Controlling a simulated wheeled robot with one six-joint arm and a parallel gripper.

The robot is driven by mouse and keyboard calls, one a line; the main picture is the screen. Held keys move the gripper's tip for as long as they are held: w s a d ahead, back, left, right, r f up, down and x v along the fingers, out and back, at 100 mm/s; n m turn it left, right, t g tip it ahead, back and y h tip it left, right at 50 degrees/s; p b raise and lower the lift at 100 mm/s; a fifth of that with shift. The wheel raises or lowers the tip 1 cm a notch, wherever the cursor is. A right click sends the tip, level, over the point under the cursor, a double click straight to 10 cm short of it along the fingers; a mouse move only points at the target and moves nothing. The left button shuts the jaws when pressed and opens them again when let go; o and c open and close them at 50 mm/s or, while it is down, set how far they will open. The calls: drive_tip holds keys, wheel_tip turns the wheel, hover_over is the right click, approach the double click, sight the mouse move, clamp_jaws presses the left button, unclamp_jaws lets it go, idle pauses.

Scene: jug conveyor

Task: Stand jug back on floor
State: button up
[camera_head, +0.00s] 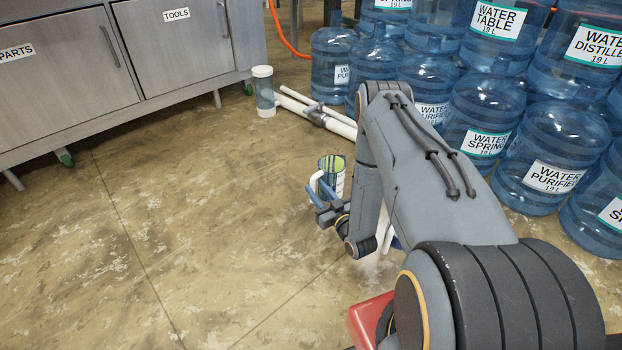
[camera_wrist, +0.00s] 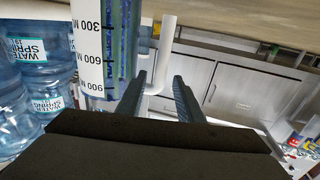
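The clear jug (camera_head: 336,166) with a white handle stands roughly upright in the middle of the head view, its open top showing. My arm hides its base, so I cannot tell how it meets the floor. In the wrist view the jug (camera_wrist: 122,48) fills the upper left, with a white measuring strip. Its white handle (camera_wrist: 164,58) shows between my gripper's (camera_wrist: 159,75) blue fingertips. The fingers are spread, with gaps beside the handle. In the head view my gripper (camera_head: 318,190) is low at the jug's handle side.
Several big blue water bottles (camera_head: 487,125) stand stacked at the right and back. White pipes (camera_head: 318,113) and a white-capped clear container (camera_head: 264,92) are on the floor behind the jug. A grey cabinet (camera_head: 180,50) stands at the upper left. The floor (camera_head: 185,210) at left is clear.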

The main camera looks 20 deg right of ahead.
drive_tip(key=s, duration=0.1)
drive_tip(key=s+p, duration=0.1)
drive_tip(key=s, duration=0.3)
drive_tip(key=shift+d+p, duration=0.35)
drive_tip(key=shift+d, duration=0.05)
drive_tip(key=shift+a, duration=0.1)
